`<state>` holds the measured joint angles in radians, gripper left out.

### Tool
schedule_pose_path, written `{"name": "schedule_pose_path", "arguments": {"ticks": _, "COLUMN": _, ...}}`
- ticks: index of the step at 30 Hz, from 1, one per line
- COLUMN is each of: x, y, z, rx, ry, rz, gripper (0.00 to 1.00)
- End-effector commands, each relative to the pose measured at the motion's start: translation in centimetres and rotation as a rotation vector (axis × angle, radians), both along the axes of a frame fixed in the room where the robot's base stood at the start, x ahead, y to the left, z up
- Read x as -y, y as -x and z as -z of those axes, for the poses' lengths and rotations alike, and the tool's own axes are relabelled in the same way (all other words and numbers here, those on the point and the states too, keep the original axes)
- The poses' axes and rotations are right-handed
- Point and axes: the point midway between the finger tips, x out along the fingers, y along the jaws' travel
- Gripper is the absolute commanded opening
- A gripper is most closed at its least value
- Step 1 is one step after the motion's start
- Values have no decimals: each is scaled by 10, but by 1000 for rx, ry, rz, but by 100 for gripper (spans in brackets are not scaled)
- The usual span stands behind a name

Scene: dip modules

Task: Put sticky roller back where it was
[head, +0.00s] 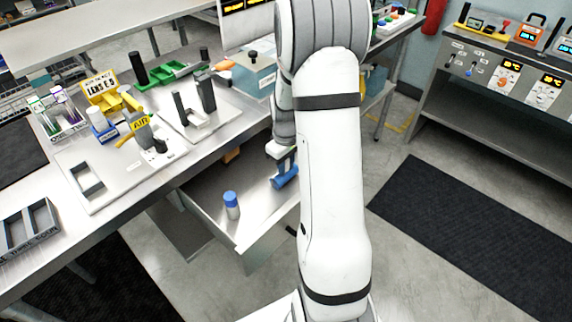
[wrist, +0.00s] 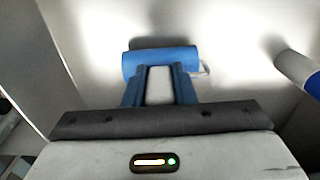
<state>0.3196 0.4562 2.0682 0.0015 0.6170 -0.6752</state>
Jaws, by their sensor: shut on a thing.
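The sticky roller appears to be the blue cylinder (wrist: 158,60) lying crosswise at my fingertips in the wrist view, with a small pale part at its right end. My gripper (wrist: 159,84) is shut on it. In the head view the blue roller (head: 286,178) shows under my gripper (head: 283,163), over the right part of the open metal drawer (head: 262,208). It is low, close to the drawer floor; I cannot tell whether it touches. My arm hides part of the drawer's right side.
The workbench (head: 120,205) above holds several fixtures. The drawer's walls bound the space. Its middle floor is clear.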

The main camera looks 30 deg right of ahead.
Motion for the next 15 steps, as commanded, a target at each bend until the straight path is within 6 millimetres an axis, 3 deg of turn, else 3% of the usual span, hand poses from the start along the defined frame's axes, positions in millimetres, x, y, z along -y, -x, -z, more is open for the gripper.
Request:
{"name": "schedule_pose_path", "arguments": {"ticks": 10, "x": 1, "y": 0, "z": 5, "rx": 1, "ry": 1, "rz": 2, "gripper": 2}}
{"name": "schedule_pose_path", "arguments": {"ticks": 11, "x": 1, "y": 0, "z": 3, "rx": 1, "ry": 1, "rz": 2, "gripper": 26}}
{"name": "schedule_pose_path", "arguments": {"ticks": 15, "x": 1, "y": 0, "z": 3, "rx": 1, "ry": 1, "rz": 2, "gripper": 37}}
